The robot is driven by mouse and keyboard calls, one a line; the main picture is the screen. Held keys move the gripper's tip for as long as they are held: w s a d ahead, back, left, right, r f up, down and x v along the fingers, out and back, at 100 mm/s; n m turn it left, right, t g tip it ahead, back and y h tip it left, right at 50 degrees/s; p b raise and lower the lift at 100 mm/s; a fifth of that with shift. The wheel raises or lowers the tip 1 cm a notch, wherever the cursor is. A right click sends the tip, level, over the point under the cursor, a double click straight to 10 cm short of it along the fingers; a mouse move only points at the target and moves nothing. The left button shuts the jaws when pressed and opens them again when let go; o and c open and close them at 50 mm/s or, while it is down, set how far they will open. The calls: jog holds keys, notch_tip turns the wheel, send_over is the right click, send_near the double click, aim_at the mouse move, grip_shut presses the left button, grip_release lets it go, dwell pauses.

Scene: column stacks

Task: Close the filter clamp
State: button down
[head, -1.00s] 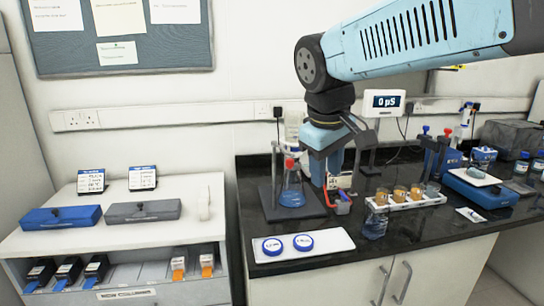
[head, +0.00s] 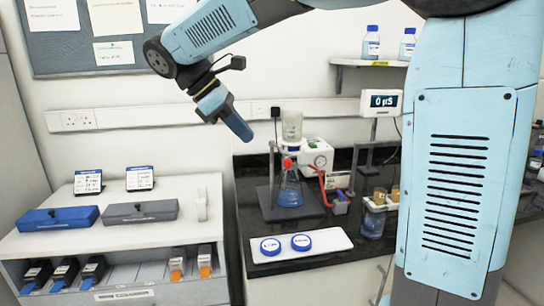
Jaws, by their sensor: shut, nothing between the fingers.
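A filter flask (head: 290,193) with blue liquid stands on a dark base plate on the black counter in the head view. A clear cylindrical funnel (head: 292,126) sits upright above it. A small red part (head: 288,163) shows at the flask's neck, and it may be the filter clamp. It is too small to tell whether it is open or closed. My gripper (head: 246,137) is shut and empty. It points down and to the right, in the air left of the funnel in the picture, apart from it.
A white pump with a gauge (head: 316,156) and red tubing stands right of the flask. A white tray with two blue-rimmed discs (head: 301,242) lies in front. A white cabinet with blue and grey boxes (head: 141,211) stands left.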

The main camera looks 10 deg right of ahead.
jog(key=shift+w+a+r+n+h, duration=0.1)
jog(key=shift+w+a+n+h, duration=0.2)
jog(key=shift+a, duration=0.35)
jog(key=shift+w+a+n+h, duration=0.1)
jog(key=shift+w+a+n, duration=0.25)
jog(key=shift+a, duration=0.3)
jog(key=shift+w+a+r+n+h, duration=0.1)
jog(key=shift+w+a+n+h, duration=0.2)
jog(key=shift+a, duration=0.35)
jog(key=shift+f, duration=0.1)
jog(key=d+r+x, duration=0.1)
jog(key=x, duration=1.2)
jog(key=shift+d+r, duration=0.35)
jog(key=shift+d, duration=0.1)
jog(key=shift+s, duration=0.1)
